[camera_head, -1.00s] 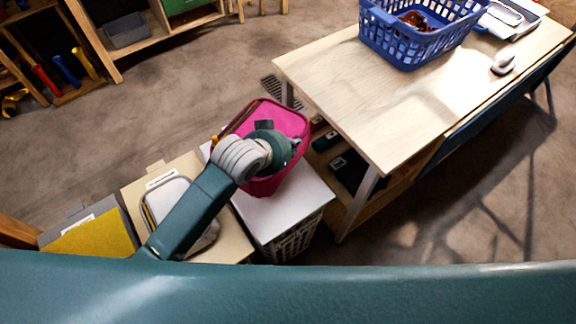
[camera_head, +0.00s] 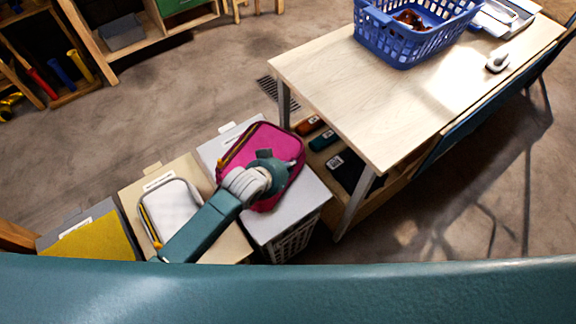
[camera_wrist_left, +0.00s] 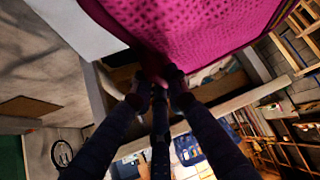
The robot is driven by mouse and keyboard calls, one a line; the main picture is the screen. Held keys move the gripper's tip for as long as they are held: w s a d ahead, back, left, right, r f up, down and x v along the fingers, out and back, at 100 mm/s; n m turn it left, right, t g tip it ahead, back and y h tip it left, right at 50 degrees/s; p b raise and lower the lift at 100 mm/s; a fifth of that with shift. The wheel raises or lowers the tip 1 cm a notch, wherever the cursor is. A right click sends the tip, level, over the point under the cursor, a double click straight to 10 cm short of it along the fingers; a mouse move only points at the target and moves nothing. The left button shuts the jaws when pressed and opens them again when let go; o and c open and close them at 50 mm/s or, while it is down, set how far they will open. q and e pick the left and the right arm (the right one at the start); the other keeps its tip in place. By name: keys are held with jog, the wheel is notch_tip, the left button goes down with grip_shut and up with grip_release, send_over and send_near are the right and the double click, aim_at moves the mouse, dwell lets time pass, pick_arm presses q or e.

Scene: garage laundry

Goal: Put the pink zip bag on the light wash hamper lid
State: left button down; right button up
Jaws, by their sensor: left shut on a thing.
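The pink zip bag (camera_head: 285,142) is over the pale grey-white lid (camera_head: 305,192) of the rightmost hamper in the head view, and seems to lie flat on it or just above it; contact cannot be told. My left gripper (camera_head: 283,166) reaches over the bag and is shut on its edge. In the left wrist view, the gripper (camera_wrist_left: 160,86) pinches the edge of the pink bag (camera_wrist_left: 205,28), with a pale surface beside it. The hamper labels are too small to read. My right gripper is not in view.
A beige hamper lid (camera_head: 139,199) with a white zip bag (camera_head: 173,207) and a hamper lid with a yellow item (camera_head: 95,240) stand to the left. A wooden table (camera_head: 375,115) with a blue basket (camera_head: 405,47) stands close on the right, small items on its lower shelf.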

pick_arm(q)
jog(key=shift+f, duration=0.15)
jog(key=c, duration=1.7)
grip_release()
jog(key=shift+r, duration=0.25)
jog(key=v, duration=1.2)
jog(key=shift+s+f, duration=0.1)
